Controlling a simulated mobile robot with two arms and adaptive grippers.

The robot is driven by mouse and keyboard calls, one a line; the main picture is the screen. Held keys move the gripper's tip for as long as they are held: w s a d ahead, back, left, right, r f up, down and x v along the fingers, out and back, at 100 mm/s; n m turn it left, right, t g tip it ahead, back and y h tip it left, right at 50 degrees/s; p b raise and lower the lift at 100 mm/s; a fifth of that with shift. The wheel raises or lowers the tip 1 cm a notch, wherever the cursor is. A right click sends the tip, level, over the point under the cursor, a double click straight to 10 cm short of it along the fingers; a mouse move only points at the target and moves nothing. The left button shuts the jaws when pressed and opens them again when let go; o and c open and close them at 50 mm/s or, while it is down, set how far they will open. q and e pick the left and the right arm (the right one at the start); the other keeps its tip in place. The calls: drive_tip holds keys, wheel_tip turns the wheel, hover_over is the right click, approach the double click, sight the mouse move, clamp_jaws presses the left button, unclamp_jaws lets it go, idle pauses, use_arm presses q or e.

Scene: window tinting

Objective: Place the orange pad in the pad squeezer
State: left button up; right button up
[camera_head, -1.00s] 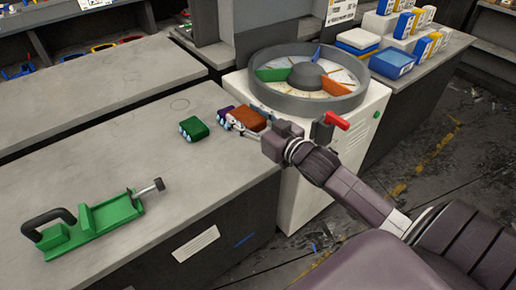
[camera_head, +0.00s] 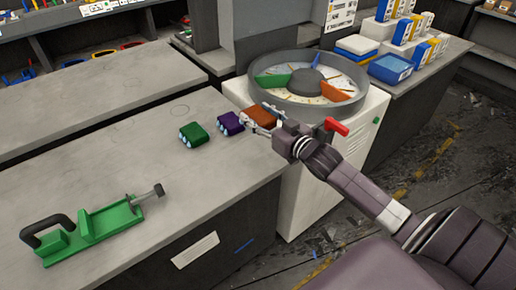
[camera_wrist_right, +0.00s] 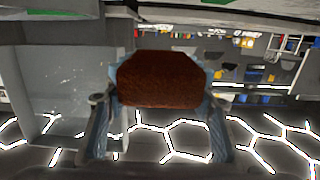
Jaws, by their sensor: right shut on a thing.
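My right gripper (camera_head: 258,120) is shut on the orange pad (camera_head: 261,114), a brownish-orange block, at the right end of the grey bench, beside the round machine. In the right wrist view the pad (camera_wrist_right: 158,80) sits between the two fingers of the gripper (camera_wrist_right: 158,112). The green pad squeezer (camera_head: 92,228), with a black handle and a screw at its right end, lies at the front left of the bench, well away from the gripper. My left gripper is not in view.
A purple pad (camera_head: 230,123) and a green pad (camera_head: 194,135) lie on the bench (camera_head: 120,160) left of the orange pad. A white machine with a grey round top (camera_head: 308,85) and a red lever (camera_head: 336,126) stands close to my right arm. The bench between the pads and squeezer is clear.

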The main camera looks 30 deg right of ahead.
sight(258, 155)
wheel_tip(258, 155, down, 13)
drive_tip(key=shift+f, duration=0.1)
idle(0.3)
drive_tip(key=o, duration=1.2)
drive_tip(key=shift+f, duration=0.1)
